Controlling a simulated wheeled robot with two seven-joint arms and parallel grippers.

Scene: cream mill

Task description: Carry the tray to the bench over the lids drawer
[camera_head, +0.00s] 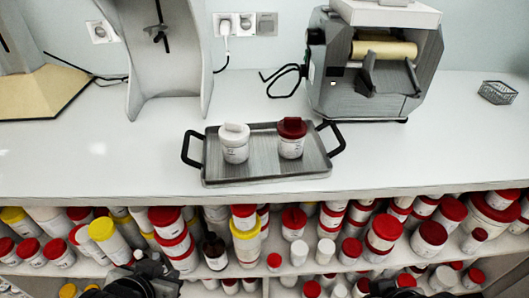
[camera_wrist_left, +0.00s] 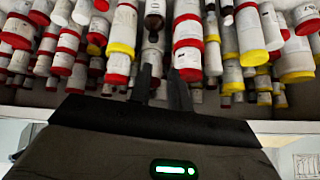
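The grey metal tray (camera_head: 262,170) lies flat on the white bench near its front edge. It has a black handle at each end, the left handle (camera_head: 190,149) and the right handle (camera_head: 333,138). A white-lidded jar (camera_head: 235,148) and a red-lidded jar (camera_head: 291,142) stand upright on it. My left gripper (camera_head: 146,262) is low at the bottom left, below the bench edge and apart from the tray. In the left wrist view its fingers (camera_wrist_left: 160,88) are apart with nothing between them. My right gripper (camera_head: 398,289) is mostly cut off at the bottom edge; its fingers are unclear.
Shelves of jars and bottles (camera_head: 174,240) with red, yellow and white lids fill the space below the bench. A grey machine (camera_head: 372,75) stands behind the tray at right, a grey stand (camera_head: 165,65) at left. A wire basket (camera_head: 497,92) sits far right. Bench is clear beside the tray.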

